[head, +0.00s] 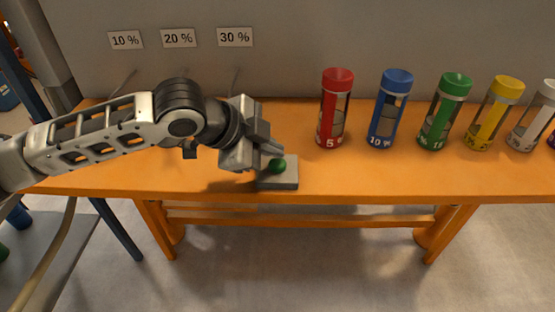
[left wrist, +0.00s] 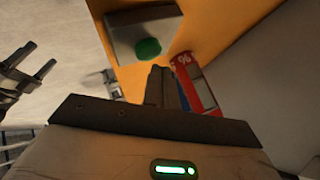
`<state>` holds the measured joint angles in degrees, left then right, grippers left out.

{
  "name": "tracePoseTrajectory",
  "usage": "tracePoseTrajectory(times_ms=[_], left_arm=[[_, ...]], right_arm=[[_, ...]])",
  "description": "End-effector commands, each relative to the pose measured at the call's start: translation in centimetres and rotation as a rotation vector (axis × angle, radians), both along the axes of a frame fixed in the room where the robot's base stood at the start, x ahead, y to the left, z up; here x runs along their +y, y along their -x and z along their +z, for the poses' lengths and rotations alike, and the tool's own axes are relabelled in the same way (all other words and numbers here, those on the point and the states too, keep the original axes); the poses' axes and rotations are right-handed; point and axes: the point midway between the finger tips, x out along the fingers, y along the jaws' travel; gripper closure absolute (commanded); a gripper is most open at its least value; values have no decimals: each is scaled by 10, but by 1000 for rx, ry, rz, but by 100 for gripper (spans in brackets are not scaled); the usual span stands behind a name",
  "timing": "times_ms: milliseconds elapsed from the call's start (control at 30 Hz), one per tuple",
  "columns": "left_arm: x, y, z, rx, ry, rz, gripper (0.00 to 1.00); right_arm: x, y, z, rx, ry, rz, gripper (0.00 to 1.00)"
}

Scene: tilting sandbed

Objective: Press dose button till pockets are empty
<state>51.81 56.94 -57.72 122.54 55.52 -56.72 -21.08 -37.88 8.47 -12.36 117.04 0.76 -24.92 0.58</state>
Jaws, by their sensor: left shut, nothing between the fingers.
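The green dose button (head: 278,166) sits on a grey box (head: 285,184) near the front edge of the orange table. My left gripper (head: 272,152) is shut and empty, with its fingertips close by the button at its upper left. Whether they touch it I cannot tell. In the left wrist view the button (left wrist: 148,48) and its grey box (left wrist: 125,40) lie just beyond the fingertips (left wrist: 157,72). No pockets can be made out; the arm hides part of the table behind it. My right gripper does not show in the head view; a gripper-like dark shape (left wrist: 30,70) shows at the left of the wrist view.
A row of capped cylinders stands on the table (head: 230,190) to the right: red (head: 335,108), blue (head: 389,108), green (head: 444,111), yellow (head: 494,113) and white (head: 533,120). Labels for 10 % (head: 125,40), 20 % (head: 179,38) and 30 % (head: 235,37) are on the wall behind.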

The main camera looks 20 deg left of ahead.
Motion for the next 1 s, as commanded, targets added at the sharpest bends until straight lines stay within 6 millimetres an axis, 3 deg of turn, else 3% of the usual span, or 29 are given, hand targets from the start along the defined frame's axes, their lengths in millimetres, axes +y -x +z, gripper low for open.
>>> tracePoseTrajectory(times_ms=[1000], left_arm=[[0, 0, -11, 0, 0, 0, 100]], right_arm=[[0, 0, 2, -1, 0, 0, 23]])
